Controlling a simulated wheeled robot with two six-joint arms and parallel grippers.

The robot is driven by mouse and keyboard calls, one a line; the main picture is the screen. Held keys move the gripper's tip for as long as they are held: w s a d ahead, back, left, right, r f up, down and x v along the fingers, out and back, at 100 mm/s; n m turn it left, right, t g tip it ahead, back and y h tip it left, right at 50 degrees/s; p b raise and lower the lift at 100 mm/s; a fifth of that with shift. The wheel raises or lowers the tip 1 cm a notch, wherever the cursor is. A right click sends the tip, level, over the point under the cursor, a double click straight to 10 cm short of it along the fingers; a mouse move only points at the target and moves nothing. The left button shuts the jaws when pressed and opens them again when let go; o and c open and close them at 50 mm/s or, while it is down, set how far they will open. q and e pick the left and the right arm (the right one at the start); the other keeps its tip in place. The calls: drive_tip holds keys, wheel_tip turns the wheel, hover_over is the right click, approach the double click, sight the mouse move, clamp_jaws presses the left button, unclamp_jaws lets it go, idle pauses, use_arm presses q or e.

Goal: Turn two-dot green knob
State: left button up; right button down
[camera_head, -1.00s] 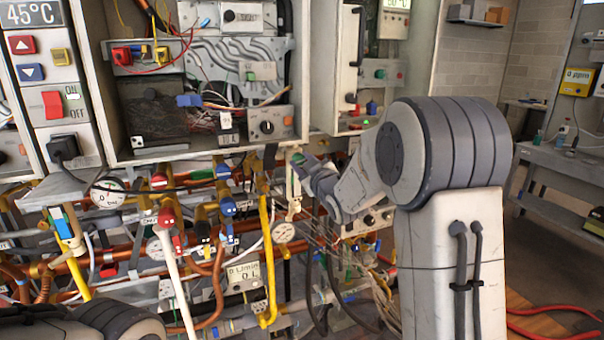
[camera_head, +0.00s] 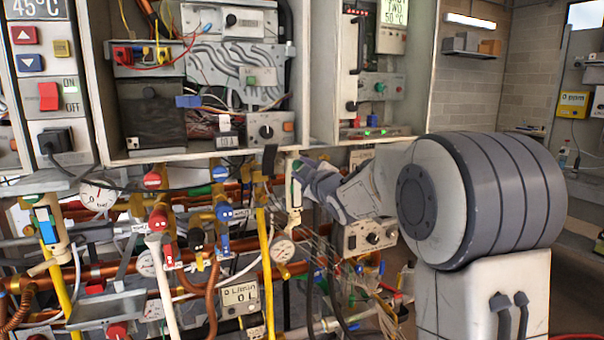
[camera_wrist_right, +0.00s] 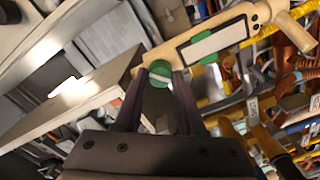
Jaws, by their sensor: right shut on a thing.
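A round green knob (camera_wrist_right: 160,77) with a pale bar across its face sits at the end of a pale, pipe-like fitting (camera_wrist_right: 222,36). My right gripper (camera_wrist_right: 158,73) has its two dark fingers on either side of the knob and is shut on it. In the head view the right gripper (camera_head: 304,170) reaches in from the right to the upright pale fitting (camera_head: 294,196), below the open heater cabinet. The knob is mostly hidden there by the fingers. I cannot make out any dots on it. My left gripper is not in view.
The open heater cabinet (camera_head: 108,100) stands above the gripper, with another unit (camera_head: 322,100) beside it. A grey control box (camera_head: 370,235) lies under my right arm.

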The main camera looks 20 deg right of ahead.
drive_tip(key=c, duration=0.5)
unclamp_jaws()
drive_tip(key=s+b, duration=0.1)
drive_tip(key=s, duration=0.9)
drive_tip(key=shift+s+d, duration=0.15)
drive_tip(key=shift+s, duration=0.1)
